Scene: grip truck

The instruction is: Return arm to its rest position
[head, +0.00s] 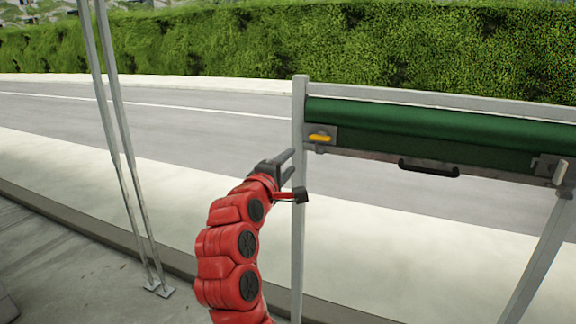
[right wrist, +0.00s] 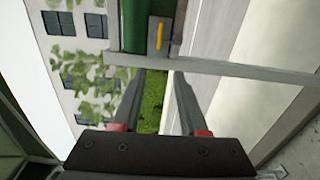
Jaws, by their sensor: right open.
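My right arm is red and segmented and rises from the bottom of the head view. My right gripper (head: 287,163) is open and empty, beside the upright metal post at the left end of a green panel. In the right wrist view the open right gripper (right wrist: 158,82) has its two dark fingers apart with nothing between them. A yellow latch handle (head: 320,138) sits on a metal plate at the panel's left end, a little above and right of the gripper. The yellow handle also shows in the right wrist view (right wrist: 159,36), beyond the fingertips. My left gripper is not in view.
The green panel (head: 430,135) has a black pull handle (head: 428,168) and a metal latch at its right end. A metal post (head: 298,230) stands close to my right gripper. Thin slanted poles (head: 125,160) stand at left. A road and hedge lie behind.

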